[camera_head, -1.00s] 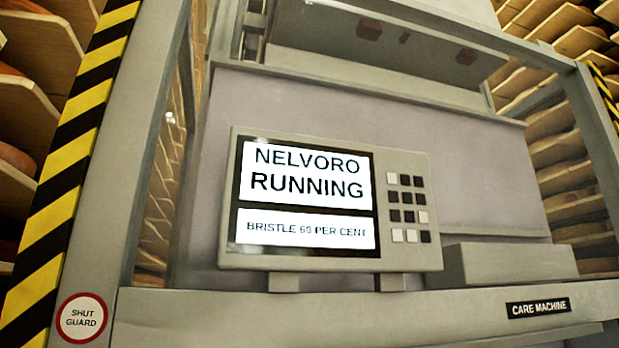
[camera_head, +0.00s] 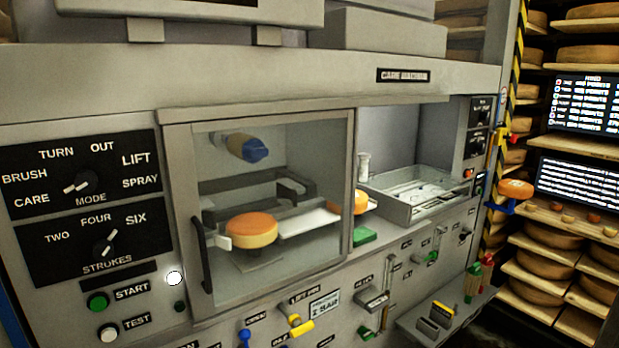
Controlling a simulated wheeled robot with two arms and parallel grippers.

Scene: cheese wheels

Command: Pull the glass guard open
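The glass guard (camera_head: 275,285) is a grey-framed clear pane on the front of the care machine. It covers the left bay. A black upright handle (camera_head: 201,255) is on its left side. Through the glass I see an orange cheese wheel (camera_head: 252,229) on a light support and a blue-tipped cylinder (camera_head: 243,147) above it. Another orange piece (camera_head: 361,202) shows at the guard's right edge, partly hidden by the frame. Neither of my grippers is in view.
Left of the guard are the mode and strokes dials (camera_head: 85,187) and a green start button (camera_head: 97,301). Right of it is an uncovered bay with a metal tray (camera_head: 416,199). Levers (camera_head: 299,325) line the lower panel. Cheese shelves (camera_head: 559,240) and screens (camera_head: 586,104) stand at far right.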

